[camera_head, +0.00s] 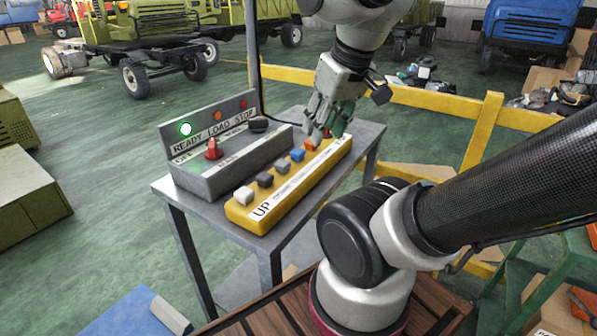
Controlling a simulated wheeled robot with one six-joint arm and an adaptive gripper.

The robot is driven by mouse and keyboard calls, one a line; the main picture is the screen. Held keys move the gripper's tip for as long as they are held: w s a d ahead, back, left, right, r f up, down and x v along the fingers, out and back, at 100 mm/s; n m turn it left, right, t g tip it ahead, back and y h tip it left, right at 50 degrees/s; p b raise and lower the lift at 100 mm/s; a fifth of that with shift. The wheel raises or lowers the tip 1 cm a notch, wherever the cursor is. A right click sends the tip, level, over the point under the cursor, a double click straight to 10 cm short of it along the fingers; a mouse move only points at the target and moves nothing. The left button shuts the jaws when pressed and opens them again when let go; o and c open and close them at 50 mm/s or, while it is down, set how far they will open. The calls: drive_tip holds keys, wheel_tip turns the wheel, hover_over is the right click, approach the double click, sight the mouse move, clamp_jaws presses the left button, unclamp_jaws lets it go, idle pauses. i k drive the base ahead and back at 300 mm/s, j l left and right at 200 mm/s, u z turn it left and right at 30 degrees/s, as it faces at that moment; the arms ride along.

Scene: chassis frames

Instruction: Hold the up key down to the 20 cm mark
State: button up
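A yellow key bar (238,215) lies on a grey metal table, with "UP" lettered at its near left end. Its row of keys runs from a white key (243,195) through dark grey keys (265,180) and a blue key (297,155) to an orange key (310,145); a red one shows near the far end. My gripper (318,133) points down over the far end of the bar, by the orange and red keys. Its fingers partly hide that end. I cannot tell whether it touches a key or how far its fingers are apart. No 20 cm mark can be made out.
Yellow railing (425,100) runs behind the table (168,186). Green trucks stand farther back on open floor.

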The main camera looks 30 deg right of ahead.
sight(244, 195)
drive_tip(key=k+u, duration=0.35)
drive_tip(key=k+j+u, duration=0.15)
drive_tip(key=k+u, duration=0.2)
drive_tip(key=j+u, duration=0.15)
drive_tip(key=u, duration=0.25)
drive_tip(key=i+j+u, duration=0.1)
drive_tip(key=u, duration=0.25)
drive_tip(key=i+j+u, duration=0.1)
drive_tip(key=u, duration=0.3)
drive_tip(key=i+u, duration=0.1)
drive_tip(key=u, duration=0.3)
